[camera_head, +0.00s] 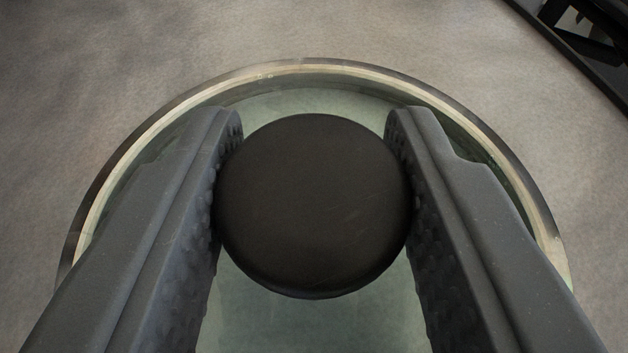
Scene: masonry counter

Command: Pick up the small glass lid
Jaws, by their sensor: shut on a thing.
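The small glass lid (310,99) fills the middle of the camera_head view. It has clear greenish glass, a metal rim and a round black knob (314,205) at its centre. My gripper (314,120) is over the lid, with one dark, bumpy finger on each side of the knob. Both fingers touch the knob, and the gripper is shut on it. The fingers hide parts of the glass and rim at left and right. The lower part of the lid is cut off by the frame. I cannot tell whether the lid rests on something or is raised.
A grey, mottled surface (150,60) surrounds the lid and is clear at the left and behind it. A dark object with a straight edge (585,55) is at the upper right corner, partly out of view.

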